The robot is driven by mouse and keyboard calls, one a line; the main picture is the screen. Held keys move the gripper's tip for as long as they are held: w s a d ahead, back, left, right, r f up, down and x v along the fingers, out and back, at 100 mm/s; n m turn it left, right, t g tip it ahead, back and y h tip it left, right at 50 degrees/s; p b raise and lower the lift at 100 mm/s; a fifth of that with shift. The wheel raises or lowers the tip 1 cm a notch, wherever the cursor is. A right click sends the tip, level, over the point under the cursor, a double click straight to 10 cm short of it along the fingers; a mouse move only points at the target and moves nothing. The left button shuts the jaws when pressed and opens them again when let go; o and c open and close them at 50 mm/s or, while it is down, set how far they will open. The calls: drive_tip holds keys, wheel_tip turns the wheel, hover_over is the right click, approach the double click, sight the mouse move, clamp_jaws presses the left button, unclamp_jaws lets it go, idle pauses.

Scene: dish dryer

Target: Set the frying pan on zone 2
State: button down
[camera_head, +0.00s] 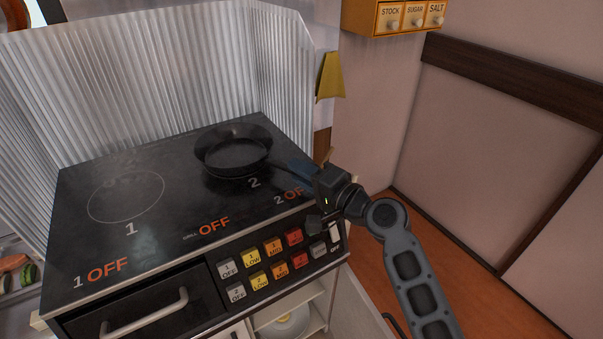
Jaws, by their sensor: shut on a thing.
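The dark frying pan (231,155) is over the back right of the black stovetop (170,204), just behind the printed "2" of zone 2 (253,183). The zone's ring is mostly hidden by the pan. The pan looks level, and its handle points right and toward the front. My gripper (314,172) is at the stove's right edge, shut on the pan's handle. I cannot tell whether the pan touches the surface or is slightly above it. Zone 1 (126,197) is empty on the left, with its ring visible.
A corrugated metal splash guard (140,85) stands behind the stove and along its sides. Control buttons (262,264) line the front, beside a drawer handle (145,314). Labelled spice drawers (405,16) hang at the top right. Open floor (430,245) lies to the right.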

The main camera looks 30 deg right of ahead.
drive_tip(key=shift+f, duration=0.1)
drive_tip(key=c, duration=0.9)
unclamp_jaws()
drive_tip(key=shift+s, duration=0.15)
drive_tip(key=b+v, duration=0.1)
drive_tip(key=v, duration=1)
drive_tip(key=shift+s+d, duration=0.1)
drive_tip(key=shift+s, duration=0.25)
